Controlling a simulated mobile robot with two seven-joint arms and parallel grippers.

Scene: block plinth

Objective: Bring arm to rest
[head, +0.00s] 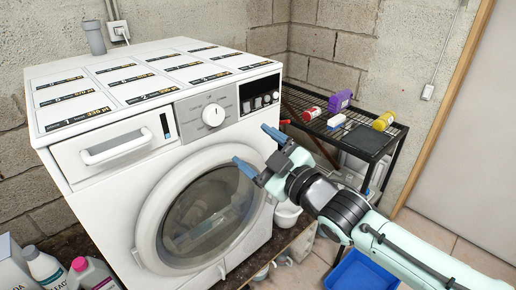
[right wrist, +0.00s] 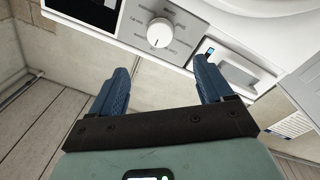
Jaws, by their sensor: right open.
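My right gripper (head: 258,150) is open and empty in the head view, with its two blue fingers spread in front of the right part of the washing machine (head: 255,117). In the right wrist view the blue fingers of my right gripper (right wrist: 163,85) stand apart with nothing between them. The machine's white round knob (right wrist: 160,32) lies beyond the fingertips there; the knob (head: 213,115) also shows in the head view. The machine's round door (head: 205,215) looks shut. My left gripper is not in view.
A black wire rack (head: 345,130) at the right holds a purple box (head: 339,101), a yellow bottle (head: 384,120) and a red-capped item (head: 311,113). A blue bin (head: 362,272) stands on the floor below my right arm. Bottles (head: 90,273) stand at the lower left.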

